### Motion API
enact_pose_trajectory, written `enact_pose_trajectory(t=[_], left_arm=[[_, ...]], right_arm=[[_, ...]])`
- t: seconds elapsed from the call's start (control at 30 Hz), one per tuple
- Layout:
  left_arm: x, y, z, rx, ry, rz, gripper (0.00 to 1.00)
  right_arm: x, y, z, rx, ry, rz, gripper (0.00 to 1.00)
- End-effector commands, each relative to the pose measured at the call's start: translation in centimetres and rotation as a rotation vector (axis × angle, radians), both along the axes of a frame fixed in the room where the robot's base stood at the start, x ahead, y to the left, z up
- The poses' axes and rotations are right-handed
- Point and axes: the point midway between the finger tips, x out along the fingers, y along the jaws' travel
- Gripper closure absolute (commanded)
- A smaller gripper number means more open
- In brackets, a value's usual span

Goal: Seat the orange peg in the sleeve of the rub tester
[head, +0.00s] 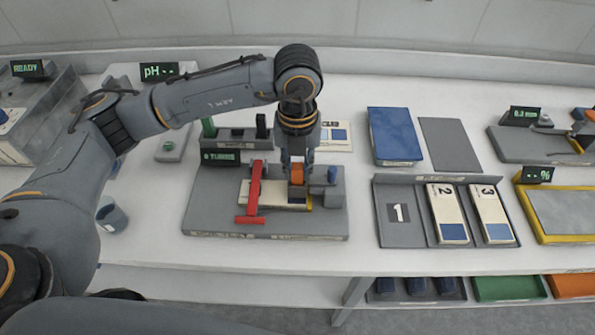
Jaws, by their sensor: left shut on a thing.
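My left gripper (298,184) points straight down over the rub tester (211,205), a grey base in the middle of the bench. It is shut on the orange peg (297,174), which shows between its fingers. The peg is over the right part of the tester, near the end of a pale strip (276,196) lying there. My right gripper is not in view.
A rack with green and dark pegs (234,134) stands behind the tester, with a "0 TURNS" display (220,157). A small blue-topped block (331,178) is close right of the gripper. Further right is a numbered card tray (410,241). A grey cup (112,216) stands left.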

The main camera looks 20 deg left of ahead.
Motion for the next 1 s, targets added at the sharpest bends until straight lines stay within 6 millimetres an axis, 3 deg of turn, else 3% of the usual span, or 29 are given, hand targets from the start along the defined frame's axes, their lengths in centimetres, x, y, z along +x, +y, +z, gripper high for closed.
enact_pose_trajectory(t=[0.4,0.43,0.53,0.97,1.0], left_arm=[[0.1,0.0,-0.6,0.0,-0.002,0.0,1.0],[0.0,0.0,-0.5,0.0,-0.002,0.0,0.76],[0.0,0.0,-0.4,-0.001,-0.001,0.0,0.56],[0.0,0.0,0.4,0.0,-0.001,0.0,0.55],[0.1,0.0,0.5,-0.002,-0.005,0.0,0.55]], right_arm=[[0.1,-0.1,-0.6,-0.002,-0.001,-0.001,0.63],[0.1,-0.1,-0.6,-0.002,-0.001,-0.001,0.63],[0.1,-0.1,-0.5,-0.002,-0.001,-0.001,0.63],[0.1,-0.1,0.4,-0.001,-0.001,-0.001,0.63],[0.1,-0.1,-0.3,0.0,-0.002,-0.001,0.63]])
